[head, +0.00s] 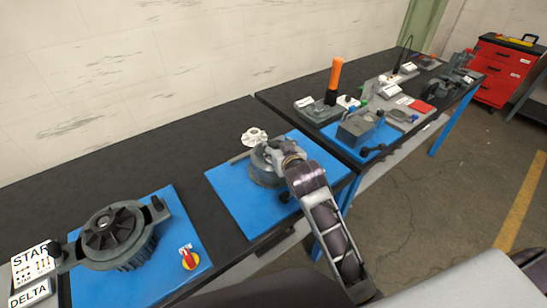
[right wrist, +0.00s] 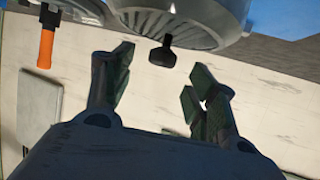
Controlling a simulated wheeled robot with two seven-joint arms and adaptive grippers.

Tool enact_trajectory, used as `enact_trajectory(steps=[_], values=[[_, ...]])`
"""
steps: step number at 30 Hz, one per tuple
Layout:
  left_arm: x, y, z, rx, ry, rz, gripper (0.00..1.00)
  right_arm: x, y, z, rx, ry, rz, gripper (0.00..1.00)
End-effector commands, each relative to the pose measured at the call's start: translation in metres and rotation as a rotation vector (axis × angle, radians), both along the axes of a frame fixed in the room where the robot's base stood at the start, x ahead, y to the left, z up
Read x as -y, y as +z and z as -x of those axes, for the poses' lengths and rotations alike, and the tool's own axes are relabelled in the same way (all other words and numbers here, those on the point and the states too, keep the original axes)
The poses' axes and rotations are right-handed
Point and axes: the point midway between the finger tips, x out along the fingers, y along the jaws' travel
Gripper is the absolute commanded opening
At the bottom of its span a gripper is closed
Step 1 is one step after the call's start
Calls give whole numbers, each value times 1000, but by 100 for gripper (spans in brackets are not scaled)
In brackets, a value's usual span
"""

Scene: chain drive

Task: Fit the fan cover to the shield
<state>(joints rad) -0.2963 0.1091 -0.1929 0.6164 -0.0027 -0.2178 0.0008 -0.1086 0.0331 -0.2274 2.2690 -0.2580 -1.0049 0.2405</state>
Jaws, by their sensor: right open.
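A grey round housing (head: 264,172), which looks like the fan cover, sits on the middle blue board, partly hidden by my right arm. In the right wrist view a slotted grey round body (right wrist: 190,22) with a black knob (right wrist: 162,50) shows at the top, beyond the fingers. My right gripper (head: 283,150) is beside and over the housing; its fingers (right wrist: 158,68) are open with nothing between them. A dark motor body (head: 110,232) with a black fan-like end stands on the left blue board; I cannot tell if this end is the shield. My left gripper is not in view.
A white fan wheel (head: 254,136) is behind the housing. An orange handle (head: 335,75) stands upright on the far table. The black table (head: 180,150) is bare between the boards.

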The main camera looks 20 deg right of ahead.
Motion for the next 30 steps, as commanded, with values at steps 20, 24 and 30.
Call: enact_trajectory(steps=[20, 24, 30], values=[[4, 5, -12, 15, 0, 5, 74, -1, -16, -40, 0, 0, 0, 58], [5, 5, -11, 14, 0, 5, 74, -1, -19, -46, 0, 0, 0, 58], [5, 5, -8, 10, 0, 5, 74, -1, -20, -48, 0, 1, 0, 58]])
